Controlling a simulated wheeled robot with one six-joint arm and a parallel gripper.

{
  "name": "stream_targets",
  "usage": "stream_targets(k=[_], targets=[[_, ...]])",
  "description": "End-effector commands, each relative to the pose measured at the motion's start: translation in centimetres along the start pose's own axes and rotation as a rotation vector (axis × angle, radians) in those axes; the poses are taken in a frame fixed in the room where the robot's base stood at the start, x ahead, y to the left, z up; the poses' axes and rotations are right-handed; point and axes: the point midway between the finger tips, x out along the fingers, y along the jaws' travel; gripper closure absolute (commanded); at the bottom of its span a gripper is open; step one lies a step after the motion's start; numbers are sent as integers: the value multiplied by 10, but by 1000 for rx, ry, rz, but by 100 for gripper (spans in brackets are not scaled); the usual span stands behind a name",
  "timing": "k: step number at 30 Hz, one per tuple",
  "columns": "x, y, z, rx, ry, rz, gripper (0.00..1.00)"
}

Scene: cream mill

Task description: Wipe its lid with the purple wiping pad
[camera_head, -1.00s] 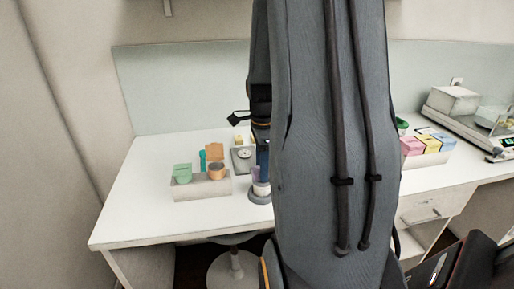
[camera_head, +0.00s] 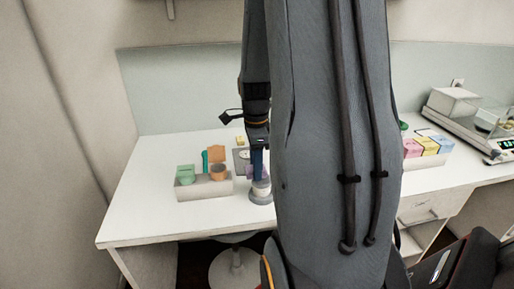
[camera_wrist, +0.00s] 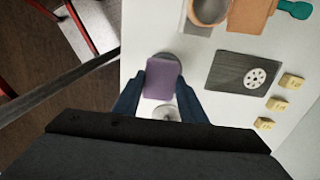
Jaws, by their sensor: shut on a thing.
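My gripper (camera_head: 258,165) is shut on the purple wiping pad (camera_wrist: 162,78), which sits between its two blue fingers in the wrist view. A small round grey-and-white appliance (camera_head: 261,194) stands on the table directly below my gripper in the head view. In the wrist view the pad covers most of it; a dark rim shows beyond the pad and a pale round part shows on the near side. I cannot tell whether the pad touches its lid.
A box (camera_head: 204,190) holding green and orange cups stands left of the appliance. A dark plate with a white dial (camera_wrist: 238,73) and several small yellow blocks (camera_wrist: 279,104) lie to the right in the wrist view. A box of coloured packets (camera_head: 428,147) stands farther right.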

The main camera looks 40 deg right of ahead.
Motion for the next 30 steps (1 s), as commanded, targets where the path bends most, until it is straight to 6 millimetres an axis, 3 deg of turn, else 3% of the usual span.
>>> stream_targets(k=[15, 30], targets=[[-48, 0, 2, -5, 0, -2, 90], [-51, -1, 3, -5, 0, -1, 90]])
